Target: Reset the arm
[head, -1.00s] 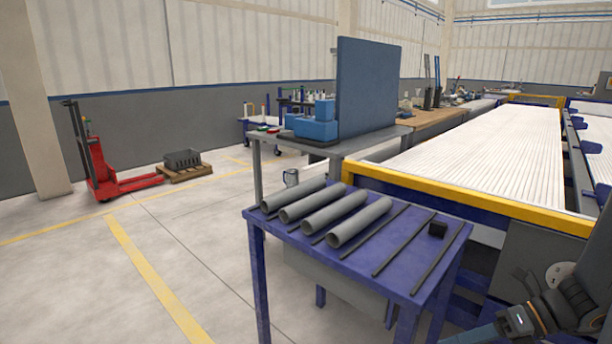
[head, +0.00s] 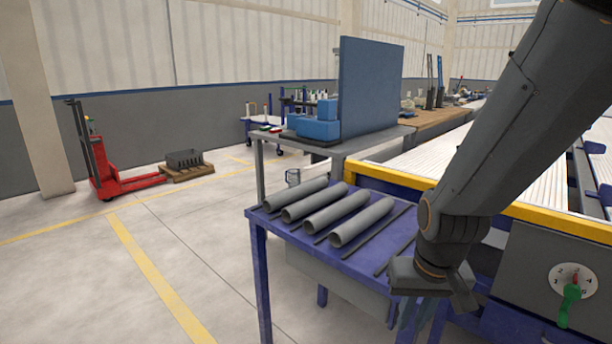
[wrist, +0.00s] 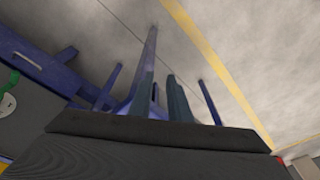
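My arm reaches down from the top right of the head view. My gripper (head: 410,316) points down past the front right corner of the blue table (head: 262,232), with its fingers mostly in shadow and partly cut off. In the wrist view, my gripper (wrist: 162,98) shows two narrow teal fingers with a gap between them and nothing held. Several grey pipes (head: 362,222) lie side by side on the table, clear of my gripper. My arm hides the table's right end.
A grey panel with a numbered dial and green handle (head: 571,292) stands right of my gripper. Behind it is a yellow-edged conveyor (head: 385,176). A grey workbench (head: 352,146) holds blue boxes (head: 318,124). The floor on the left is open, with a red pallet truck (head: 103,170) farther back.

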